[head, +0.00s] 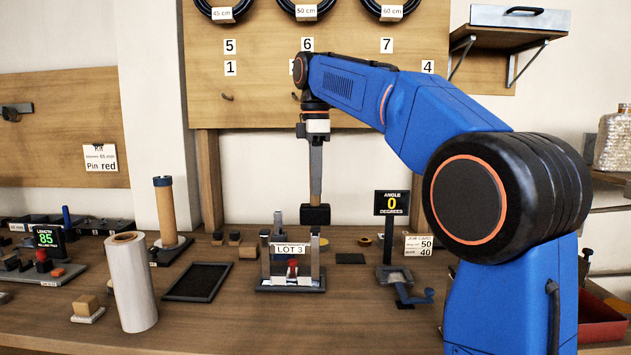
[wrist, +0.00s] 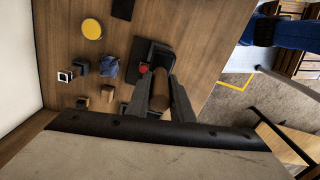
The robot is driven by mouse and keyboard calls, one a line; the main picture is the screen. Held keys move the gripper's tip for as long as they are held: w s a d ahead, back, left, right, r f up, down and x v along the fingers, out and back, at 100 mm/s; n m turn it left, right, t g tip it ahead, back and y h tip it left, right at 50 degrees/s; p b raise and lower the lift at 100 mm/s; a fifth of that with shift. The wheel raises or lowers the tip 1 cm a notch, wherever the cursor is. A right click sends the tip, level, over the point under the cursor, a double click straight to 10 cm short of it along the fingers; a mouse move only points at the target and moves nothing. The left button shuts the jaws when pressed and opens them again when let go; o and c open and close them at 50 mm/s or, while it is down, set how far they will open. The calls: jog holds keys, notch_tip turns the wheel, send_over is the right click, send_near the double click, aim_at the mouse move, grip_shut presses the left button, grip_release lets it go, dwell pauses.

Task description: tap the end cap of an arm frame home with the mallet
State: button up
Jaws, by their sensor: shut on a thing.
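My gripper (head: 315,145) points down above the middle of the bench and is shut on the mallet. The mallet's dark block-shaped head (head: 316,215) hangs below my gripper, above the fixture and slightly right of its middle. In the wrist view the brown mallet handle (wrist: 160,88) lies between my two fingers. The fixture (head: 315,284) stands on the bench with uprights and a "LOT 3" label (head: 288,249) in front. A small red part (head: 292,266) shows low in its middle. The label and uprights hide much of the arm frame, and I cannot make out its end cap.
A white roll (head: 132,283) and a dark tray (head: 198,282) stand left of the fixture. A brown post (head: 165,210) rises behind. A blue-handled device (head: 405,285) and a display reading 0 (head: 391,203) are at right. Small blocks lie around the fixture.

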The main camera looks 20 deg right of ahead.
jog(key=shift+f, duration=1)
dwell(0.3)
jog(key=shift+r, duration=3)
